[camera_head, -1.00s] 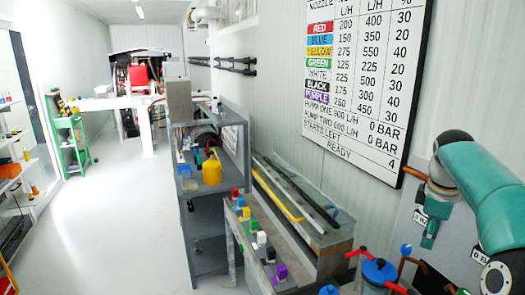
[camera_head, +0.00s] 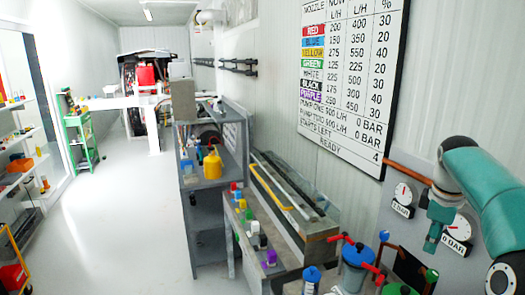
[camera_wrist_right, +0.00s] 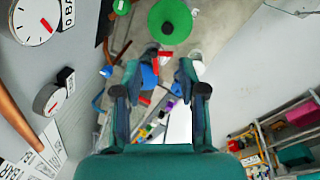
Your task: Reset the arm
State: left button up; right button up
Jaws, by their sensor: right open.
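My right arm (camera_head: 490,195) is teal and comes in from the right edge in the head view, folded at its elbow. My right gripper (camera_head: 433,240) hangs downward in front of the gauge panel. In the right wrist view my right gripper (camera_wrist_right: 168,65) has its two dark fingers spread apart, with nothing held between them. Blue and red pump parts (camera_wrist_right: 150,78) show below and beyond the fingers. My left gripper is in neither view.
The gauge panel (camera_head: 403,196) is close behind the right gripper. A blue pump with red handles (camera_head: 357,254) stands below it. A bench with coloured nozzle blocks (camera_head: 238,208) runs along the wall, under the nozzle chart (camera_head: 353,80). The floor (camera_head: 125,230) on the left is clear.

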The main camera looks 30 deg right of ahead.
jog(key=w+a+f+y, duration=0.1)
jog(key=w+a+f, duration=0.2)
jog(key=w+f, duration=0.35)
jog(key=w+a+f, duration=0.3)
jog(key=w+f, duration=0.3)
jog(key=f, duration=0.2)
jog(key=w+a+f+m+t+y, duration=0.1)
jog(key=w+a+f, duration=0.2)
jog(key=a+f, duration=0.6)
jog(key=w+a+f+y, duration=0.2)
jog(key=w+a+f, duration=0.1)
jog(key=a+f, duration=0.55)
jog(key=s+a+f+m+y, duration=0.1)
jog(key=s+a+f, duration=0.1)
jog(key=a+f, duration=0.45)
jog(key=s+a+f+m, duration=0.1)
jog(key=s+a+f, duration=0.2)
jog(key=a, duration=0.7)
jog(key=s+a+f+m+g+y, duration=0.1)
jog(key=s+a+f+m, duration=0.15)
jog(key=s+a, duration=0.8)
notch_tip(320, 180, down, 11)
jog(key=b, duration=1)
jog(key=shift+s, duration=0.3)
jog(key=shift+a+n, duration=0.1)
jog(key=shift+n, duration=0.25)
